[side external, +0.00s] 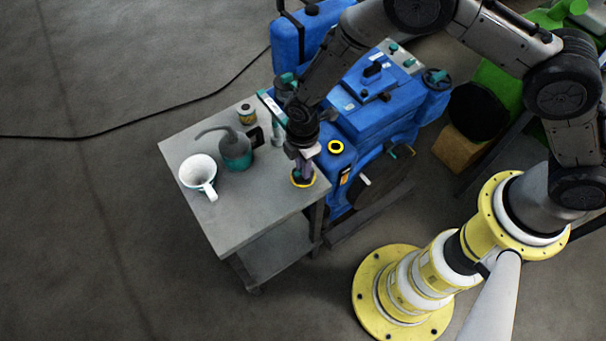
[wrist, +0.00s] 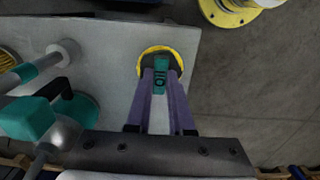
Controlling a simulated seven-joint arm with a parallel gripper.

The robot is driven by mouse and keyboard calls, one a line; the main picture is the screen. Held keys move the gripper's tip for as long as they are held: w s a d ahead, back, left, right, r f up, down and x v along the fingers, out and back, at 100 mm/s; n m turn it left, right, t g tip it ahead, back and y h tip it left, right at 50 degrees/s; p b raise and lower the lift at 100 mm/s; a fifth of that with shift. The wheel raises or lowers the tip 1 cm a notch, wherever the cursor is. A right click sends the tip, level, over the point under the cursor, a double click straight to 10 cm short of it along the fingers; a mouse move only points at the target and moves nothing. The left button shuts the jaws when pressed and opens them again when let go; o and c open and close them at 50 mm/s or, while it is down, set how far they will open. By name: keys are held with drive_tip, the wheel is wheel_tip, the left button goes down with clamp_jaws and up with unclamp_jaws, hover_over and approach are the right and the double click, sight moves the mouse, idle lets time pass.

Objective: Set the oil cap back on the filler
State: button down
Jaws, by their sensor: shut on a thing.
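The oil cap (side external: 296,183) is a dark round cap with a yellow rim and a teal grip on top. It is at the right front part of the grey cart top, at or just above the surface; I cannot tell which. In the wrist view the cap (wrist: 146,53) is at the ends of my purple fingers. My gripper (side external: 302,171) points down over it and is shut on its teal grip; it also shows in the wrist view (wrist: 160,72). The filler (side external: 336,147) is a yellow-ringed dark opening on the blue engine, just right of and behind my gripper.
The grey cart (side external: 240,218) stands against the blue engine (side external: 372,105). On it are a white funnel-like jug (side external: 197,170), a teal oil can (side external: 236,152) with a long spout, and a small tin (side external: 246,116). The cart's front right corner is bare.

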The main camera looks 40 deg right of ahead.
drive_tip(key=shift+r, duration=1.5)
drive_tip(key=w+d+m, duration=0.3)
drive_tip(key=d, duration=0.4)
drive_tip(key=w+d+m, duration=0.2)
drive_tip(key=d+m, duration=0.1)
drive_tip(key=d, duration=0.5)
drive_tip(key=shift+a+f, duration=0.15)
drive_tip(key=shift+f, duration=2.85)
drive_tip(key=shift+f, duration=0.55)
drive_tip(key=c, duration=0.7)
unclamp_jaws()
drive_tip(key=shift+r, duration=0.1)
